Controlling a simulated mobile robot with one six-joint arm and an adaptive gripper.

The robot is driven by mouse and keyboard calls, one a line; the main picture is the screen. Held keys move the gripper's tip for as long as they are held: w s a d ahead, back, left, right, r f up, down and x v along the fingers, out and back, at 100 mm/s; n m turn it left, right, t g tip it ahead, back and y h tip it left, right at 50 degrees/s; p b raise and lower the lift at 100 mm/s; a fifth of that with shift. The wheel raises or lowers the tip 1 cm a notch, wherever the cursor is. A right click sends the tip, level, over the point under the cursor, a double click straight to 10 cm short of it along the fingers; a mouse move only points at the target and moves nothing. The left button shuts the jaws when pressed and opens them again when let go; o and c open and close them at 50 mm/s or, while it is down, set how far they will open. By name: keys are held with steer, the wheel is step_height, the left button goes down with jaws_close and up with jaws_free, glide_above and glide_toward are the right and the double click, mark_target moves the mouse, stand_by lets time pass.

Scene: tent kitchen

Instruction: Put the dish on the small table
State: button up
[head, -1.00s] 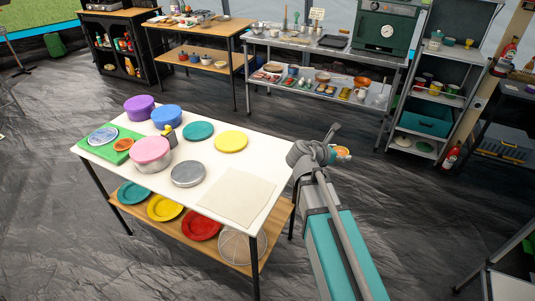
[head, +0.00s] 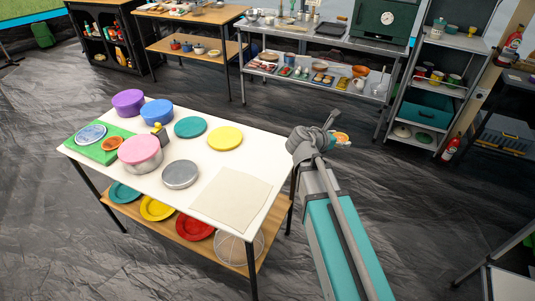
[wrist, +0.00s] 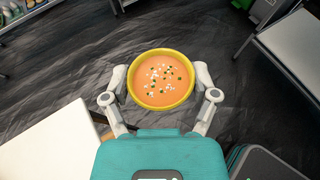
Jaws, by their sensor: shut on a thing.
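The dish is a yellow bowl (wrist: 161,105) of orange soup with white and green bits, seen from above in the wrist view. My gripper (wrist: 160,77) is shut on it, one finger at each side of the rim. In the head view the bowl (head: 341,137) shows small and partly hidden beyond the end of my arm. It is in the air over the dark floor, just right of a white-topped table (head: 215,160). This table also shows at the lower left of the wrist view (wrist: 50,140).
The table carries a beige cloth (head: 232,193) at its right end, a grey round tin (head: 180,174), a pink-lidded pot (head: 140,153), lids and a green board (head: 100,150). A shelf rack (head: 425,105) stands behind right. Another white surface (head: 510,282) is at lower right.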

steer(key=shift+a, duration=0.25)
steer(key=s+a+f+n+t+y+b, duration=0.1)
steer(key=a+f+b, duration=0.1)
steer(key=a, duration=0.9)
steer(key=s+a+f+n+t+b, duration=0.1)
steer(key=a+f+b, duration=0.1)
steer(key=a, duration=0.9)
steer(key=shift+s+a+y+b, duration=0.25)
steer(key=shift+s+y+b, duration=0.05)
steer(key=shift+s+y, duration=0.1)
steer(key=b, duration=0.9)
glide_above(268, 155)
step_height(268, 155, down, 9)
steer(key=shift+f, duration=0.1)
